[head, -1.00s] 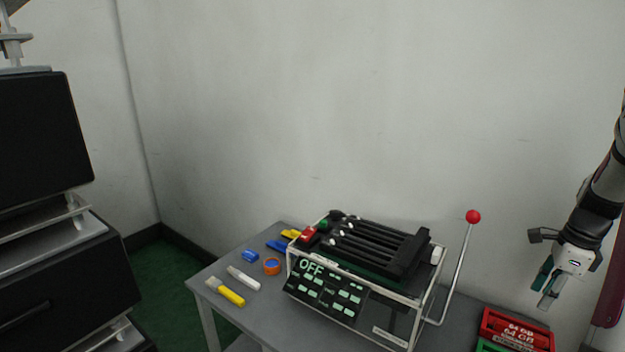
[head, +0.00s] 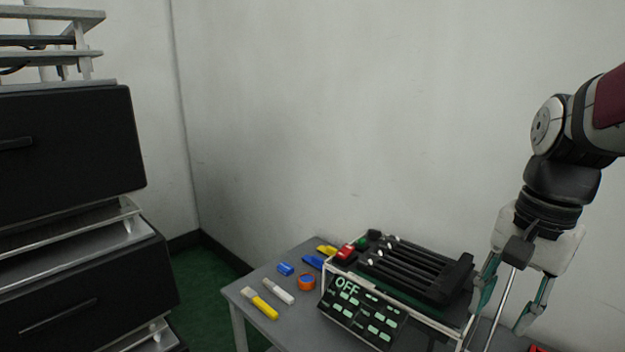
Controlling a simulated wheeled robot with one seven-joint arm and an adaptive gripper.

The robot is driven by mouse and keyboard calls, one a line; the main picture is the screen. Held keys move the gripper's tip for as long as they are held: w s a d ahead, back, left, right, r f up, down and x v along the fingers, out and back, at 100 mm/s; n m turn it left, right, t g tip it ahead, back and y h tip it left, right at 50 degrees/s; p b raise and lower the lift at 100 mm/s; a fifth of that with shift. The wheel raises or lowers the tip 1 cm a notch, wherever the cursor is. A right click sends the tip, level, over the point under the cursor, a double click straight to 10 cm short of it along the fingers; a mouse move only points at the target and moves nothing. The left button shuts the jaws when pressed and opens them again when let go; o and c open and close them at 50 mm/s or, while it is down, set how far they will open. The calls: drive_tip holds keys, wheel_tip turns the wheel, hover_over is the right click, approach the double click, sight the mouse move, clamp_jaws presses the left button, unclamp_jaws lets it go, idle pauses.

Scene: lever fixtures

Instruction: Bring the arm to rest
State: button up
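My gripper (head: 497,322) is at the right of the head view, pointing down, with its two fingers spread apart. The fixture's metal lever rod (head: 503,305) shows between the fingers. Its red ball knob is hidden behind my gripper. I cannot tell whether the gripper touches the lever. The lever fixture (head: 415,275) has a black slotted top and a dark front panel (head: 362,312) reading OFF. It stands on a grey table.
On the grey table (head: 240,297), left of the fixture, lie a yellow marker (head: 262,306), a white marker (head: 279,291), an orange ring (head: 306,282) and blue pieces (head: 285,269). A black drawer cabinet (head: 70,145) stands at the left. The wall behind is bare.

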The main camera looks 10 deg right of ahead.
drive_tip(key=s+a+f+n, duration=0.1)
drive_tip(key=s+a+n, duration=0.45)
drive_tip(key=s, duration=0.25)
drive_tip(key=s+a+n, duration=0.5)
drive_tip(key=s+n, duration=0.1)
drive_tip(key=s, duration=0.2)
wheel_tip(320, 180, up, 25)
drive_tip(key=t+p, duration=0.3)
drive_tip(key=p, duration=2)
drive_tip(key=shift+t+h+p, duration=0.3)
drive_tip(key=shift+t+p, duration=0.05)
drive_tip(key=shift+t, duration=0.05)
drive_tip(key=shift+r, duration=0.1)
drive_tip(key=shift+s+a, duration=0.15)
